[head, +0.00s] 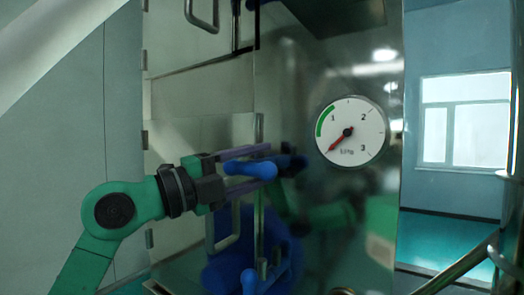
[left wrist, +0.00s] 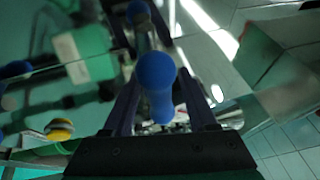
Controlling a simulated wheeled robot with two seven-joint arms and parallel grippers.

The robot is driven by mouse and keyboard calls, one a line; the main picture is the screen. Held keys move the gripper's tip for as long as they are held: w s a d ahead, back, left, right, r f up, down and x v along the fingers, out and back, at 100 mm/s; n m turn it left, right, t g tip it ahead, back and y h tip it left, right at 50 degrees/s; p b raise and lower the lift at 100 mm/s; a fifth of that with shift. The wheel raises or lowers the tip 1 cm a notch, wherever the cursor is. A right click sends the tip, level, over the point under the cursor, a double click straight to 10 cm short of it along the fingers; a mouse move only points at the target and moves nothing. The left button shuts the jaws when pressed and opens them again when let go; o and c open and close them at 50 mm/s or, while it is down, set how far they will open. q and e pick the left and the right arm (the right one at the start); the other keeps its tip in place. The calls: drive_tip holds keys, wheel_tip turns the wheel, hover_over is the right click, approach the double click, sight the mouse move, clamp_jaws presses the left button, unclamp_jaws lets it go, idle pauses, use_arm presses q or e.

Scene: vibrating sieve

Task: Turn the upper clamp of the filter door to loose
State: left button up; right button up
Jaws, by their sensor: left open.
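The upper clamp (head: 248,169) of the filter door has a blue rounded handle and sits at the metal cabinet's door edge, left of the gauge. My left gripper (head: 267,167) reaches in from the left, with one dark finger above the handle and one below it. The jaws are open, with the handle between them. In the left wrist view the blue handle (left wrist: 157,80) points toward the camera between the two fingers, with some room visible beside it. The clamp's base is partly hidden. My right gripper is not in view.
A lower blue clamp (head: 262,276) is on the same door edge below. A round gauge (head: 350,131) with a red needle is on the shiny metal front. A vertical metal door handle (head: 225,240) stands below my left gripper. A window (head: 464,120) is at the right.

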use_arm(q)
drive_tip(key=shift+w+d, duration=0.15)
drive_tip(key=shift+d, duration=0.4)
drive_tip(key=shift+a, duration=0.1)
drive_tip(key=shift+c, duration=0.3)
clamp_jaws()
drive_tip(key=shift+r, duration=0.1)
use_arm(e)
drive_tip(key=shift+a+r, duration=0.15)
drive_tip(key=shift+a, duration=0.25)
